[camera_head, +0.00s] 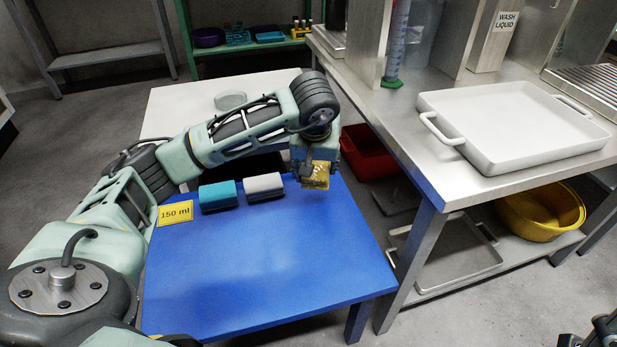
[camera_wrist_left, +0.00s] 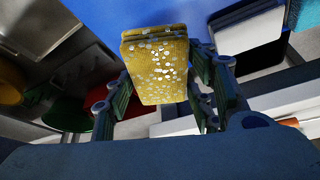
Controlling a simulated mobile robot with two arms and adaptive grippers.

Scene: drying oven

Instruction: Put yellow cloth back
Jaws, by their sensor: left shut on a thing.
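The yellow cloth (camera_head: 318,176) is a small, thick, folded block with pale speckles. My left gripper (camera_head: 313,165) is shut on it, over the far right part of the blue table (camera_head: 265,270). In the left wrist view the cloth (camera_wrist_left: 158,68) sits between the two fingers of the gripper (camera_wrist_left: 160,95). Whether the cloth touches the table top is hard to tell. A grey-white cloth (camera_head: 263,186) and a teal cloth (camera_head: 218,195) lie side by side on the blue table, left of the gripper.
A yellow "150 ml" label (camera_head: 175,213) lies at the table's left edge. A steel bench (camera_head: 440,185) with a white tray (camera_head: 515,130) stands at right. A red bin (camera_head: 365,155) and a yellow bowl (camera_head: 540,212) sit lower down. The blue table's front is clear.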

